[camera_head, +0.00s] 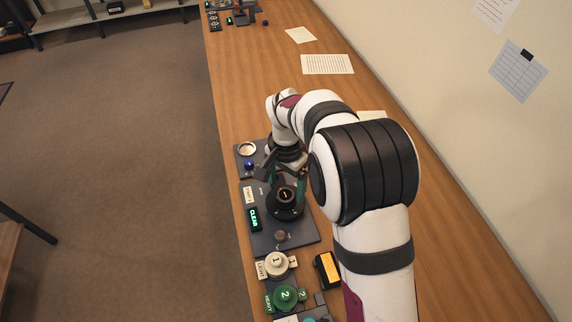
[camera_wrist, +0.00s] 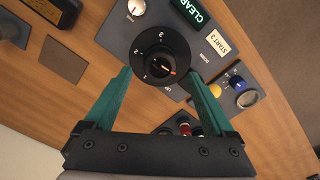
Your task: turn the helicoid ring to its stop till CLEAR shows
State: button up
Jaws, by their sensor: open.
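The black helicoid ring (camera_head: 285,199) sits on a dark grey panel (camera_head: 262,244) on the bench. In the head view my gripper (camera_head: 287,180) is partly hidden by the wrist.
A label reading START 3 (camera_wrist: 217,42) and a small knob (camera_head: 280,236) are on the panel. A blue knob and a round silver-rimmed dish (camera_head: 247,149) stand beyond. White and green numbered weights (camera_head: 285,297) and a yellow-topped box (camera_head: 327,269) stand nearer. Papers lie farther along the bench.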

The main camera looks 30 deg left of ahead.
aim_at(286, 194)
notch_tip(286, 194, up, 13)
jog(key=shift+f, duration=0.2)
jog(key=s+d+r+m, duration=0.1)
jog(key=s+d+r, duration=0.15)
jog(key=d, duration=0.65)
jog(key=s+d+r+m, duration=0.15)
jog(key=s+d, duration=0.25)
jog(key=d, duration=0.6)
jog(key=s+d+f+y, duration=0.1)
jog(key=s+d+f, duration=0.1)
jog(key=s+d, duration=0.2)
jog(key=s+d+f+m, duration=0.1)
jog(key=s+d, duration=0.4)
jog(key=s, duration=0.5)
jog(key=shift+s+f+y, duration=0.25)
jog(key=shift+f+y, duration=0.15)
jog(key=shift+f, duration=0.2)
jog(key=shift+m, duration=0.25)
